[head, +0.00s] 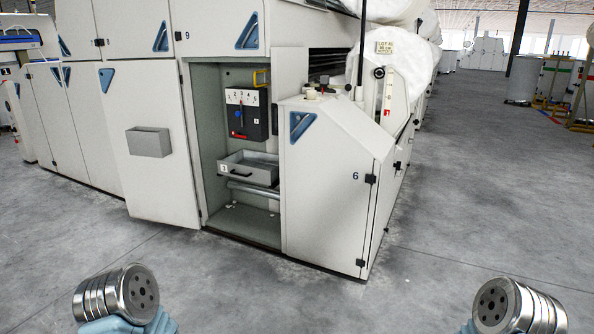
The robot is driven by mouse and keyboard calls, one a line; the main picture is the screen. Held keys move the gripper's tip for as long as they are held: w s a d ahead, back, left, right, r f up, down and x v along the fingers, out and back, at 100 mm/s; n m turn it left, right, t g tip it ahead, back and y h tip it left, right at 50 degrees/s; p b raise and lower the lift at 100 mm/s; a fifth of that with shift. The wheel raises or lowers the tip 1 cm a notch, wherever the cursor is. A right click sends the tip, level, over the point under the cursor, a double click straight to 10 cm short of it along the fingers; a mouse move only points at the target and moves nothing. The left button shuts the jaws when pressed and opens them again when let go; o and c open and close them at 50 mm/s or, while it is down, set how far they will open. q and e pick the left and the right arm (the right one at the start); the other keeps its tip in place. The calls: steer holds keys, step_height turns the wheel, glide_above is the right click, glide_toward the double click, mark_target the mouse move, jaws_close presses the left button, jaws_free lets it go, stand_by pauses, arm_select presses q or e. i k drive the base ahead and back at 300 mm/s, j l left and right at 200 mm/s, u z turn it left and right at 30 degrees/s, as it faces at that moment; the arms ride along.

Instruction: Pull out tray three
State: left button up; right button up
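A grey metal tray (262,158) sits inside an open machine cabinet (242,218). A small white label at its front left appears to read 3. A dark handle (240,173) is on its front face. The tray's open top shows and looks empty; how far it stands out of the cabinet is hard to tell. Two silver round ends of my arms show at the bottom left and bottom right, well in front of the machine. No gripper fingers show on either side.
A black switch box (246,115) hangs above the tray, and a horizontal bar (252,190) runs below it. The cabinet door (155,185) with a grey pocket (148,142) stands open at left. Panel 6 (325,195) juts forward at right. The grey floor (300,300) in front is clear.

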mark_target(254, 165)
steer(key=i+u, duration=0.25)
steer(key=i, duration=0.2)
steer(key=i+l+u, duration=0.25)
steer(key=i, duration=0.2)
steer(key=i+l+u, duration=0.3)
steer(key=i+j, duration=0.1)
steer(key=i, duration=0.05)
